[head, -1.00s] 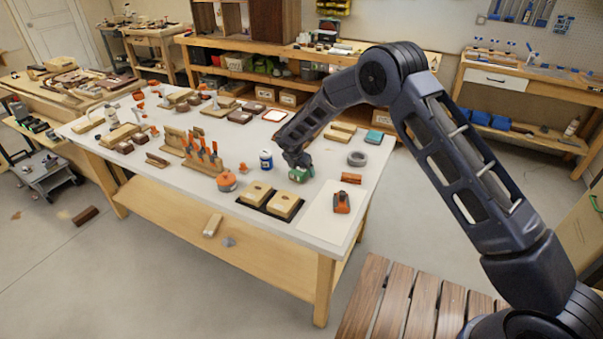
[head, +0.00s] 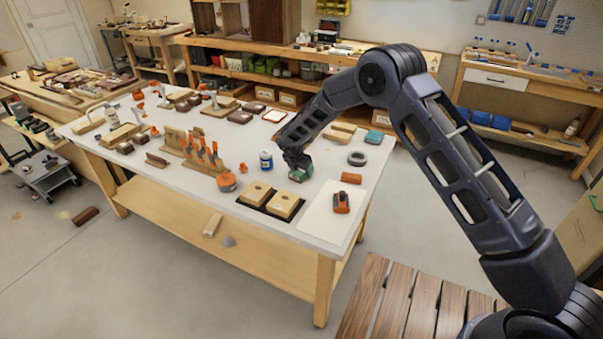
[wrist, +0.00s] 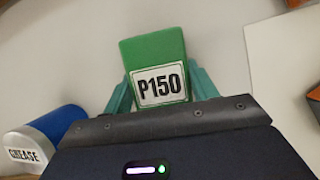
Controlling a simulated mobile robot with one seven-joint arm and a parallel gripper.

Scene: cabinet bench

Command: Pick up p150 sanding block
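The P150 sanding block (wrist: 153,55) is green with a white label reading P150. In the wrist view it sits between the two teal fingers of my gripper (wrist: 162,85), which lie against its sides with no gap that I can see. In the head view my gripper (head: 299,170) is low over the white table top (head: 330,170), right of the blue-and-white can. The block there is mostly hidden by the gripper, and I cannot tell whether it still touches the table.
A blue can labelled GREASE (wrist: 45,140) stands close at left; it also shows in the head view (head: 266,160).

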